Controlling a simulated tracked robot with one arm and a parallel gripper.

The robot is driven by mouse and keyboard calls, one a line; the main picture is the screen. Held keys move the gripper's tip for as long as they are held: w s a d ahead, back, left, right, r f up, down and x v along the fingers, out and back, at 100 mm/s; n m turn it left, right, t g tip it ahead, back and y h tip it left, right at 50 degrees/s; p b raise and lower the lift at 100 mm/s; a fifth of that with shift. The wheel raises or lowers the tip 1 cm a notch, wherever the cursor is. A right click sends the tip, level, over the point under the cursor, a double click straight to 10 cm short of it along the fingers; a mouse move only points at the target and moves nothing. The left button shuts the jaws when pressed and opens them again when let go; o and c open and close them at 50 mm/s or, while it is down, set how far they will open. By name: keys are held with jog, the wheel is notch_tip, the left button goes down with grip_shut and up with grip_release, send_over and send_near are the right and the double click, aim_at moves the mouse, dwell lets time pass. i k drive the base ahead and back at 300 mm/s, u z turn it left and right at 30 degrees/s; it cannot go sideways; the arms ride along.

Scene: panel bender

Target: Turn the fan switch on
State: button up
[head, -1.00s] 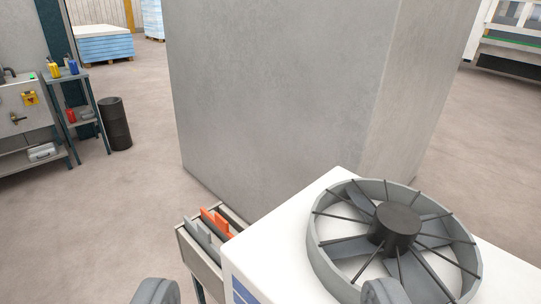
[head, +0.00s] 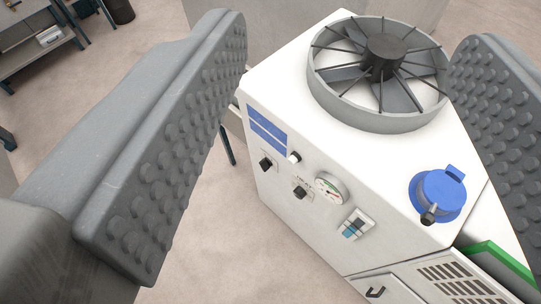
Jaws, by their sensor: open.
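A white machine cabinet (head: 275,95) with a grey fan (head: 385,120) on top stands between the jaws of my gripper (head: 350,55). Its front panel carries a black knob (head: 266,163) at the left, a second black knob (head: 300,192) lower right of it, and a small white round button or lamp (head: 294,157) above. The labels are too small to read, so I cannot tell which control is the fan switch. The two ridged jaws are wide apart and empty, nearer the camera than the panel. I see no contact with it.
A round gauge (head: 331,188) and a blue-and-white panel fitting (head: 356,224) are right of the knobs. A blue cap (head: 437,193) sits on the cabinet top at right. A vented door (head: 440,280) is below. Open floor (head: 215,240) lies left of the cabinet.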

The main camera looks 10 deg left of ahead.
aim_at(265, 163)
jog(key=k, duration=1.25)
jog(key=u, duration=0.6)
jog(key=i, duration=1.65)
jog(key=z, duration=0.6)
